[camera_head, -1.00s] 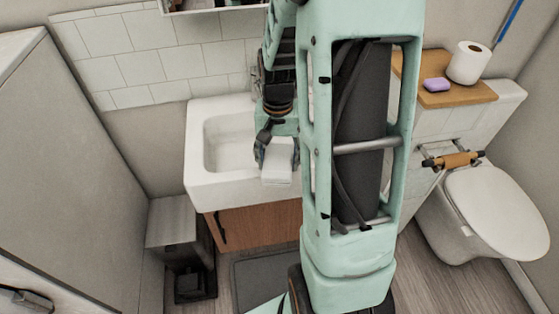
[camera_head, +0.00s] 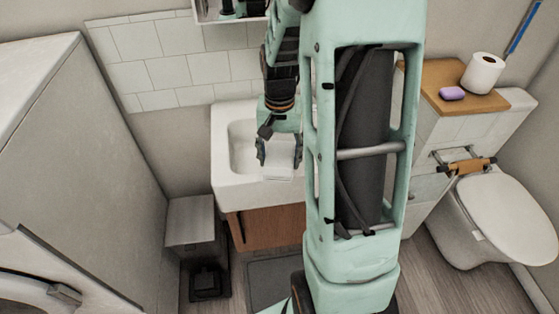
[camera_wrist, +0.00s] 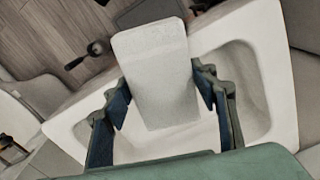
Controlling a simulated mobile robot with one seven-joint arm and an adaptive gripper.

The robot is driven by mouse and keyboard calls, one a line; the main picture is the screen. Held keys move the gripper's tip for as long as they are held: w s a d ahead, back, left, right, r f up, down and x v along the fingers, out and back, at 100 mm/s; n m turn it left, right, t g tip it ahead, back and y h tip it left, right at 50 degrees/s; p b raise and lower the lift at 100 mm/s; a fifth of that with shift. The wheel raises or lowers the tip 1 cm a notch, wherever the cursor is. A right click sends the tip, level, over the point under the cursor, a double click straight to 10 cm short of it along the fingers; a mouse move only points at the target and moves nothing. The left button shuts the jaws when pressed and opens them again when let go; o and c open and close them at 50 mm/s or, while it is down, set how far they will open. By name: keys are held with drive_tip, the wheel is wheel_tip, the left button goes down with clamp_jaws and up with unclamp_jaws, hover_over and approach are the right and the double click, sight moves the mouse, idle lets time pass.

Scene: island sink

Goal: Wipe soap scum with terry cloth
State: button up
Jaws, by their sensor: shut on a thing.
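The terry cloth (camera_wrist: 155,65) is a pale grey-white folded block in the wrist view. My gripper (camera_wrist: 160,95) is shut on it, with one finger on each side. In the head view my gripper (camera_head: 278,158) holds the cloth (camera_head: 279,168) above the front part of the white sink (camera_head: 222,180). The sink also shows below the cloth in the wrist view (camera_wrist: 272,50). I cannot tell whether the cloth touches the sink. No soap scum can be made out; part of the basin is hidden behind my arm and the cloth.
A grey bin (camera_head: 191,222) stands left of the wooden cabinet (camera_head: 265,226). A toilet (camera_head: 500,215) is at the right, with a purple soap bar (camera_head: 452,94) and paper roll (camera_head: 482,72) on a wooden shelf (camera_head: 440,75). A large grey panel (camera_head: 85,160) stands at the left.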

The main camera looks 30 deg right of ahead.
drive_tip(key=shift+r+p, duration=1.6)
drive_tip(key=shift+r, duration=0.75)
drive_tip(key=shift+d, duration=0.15)
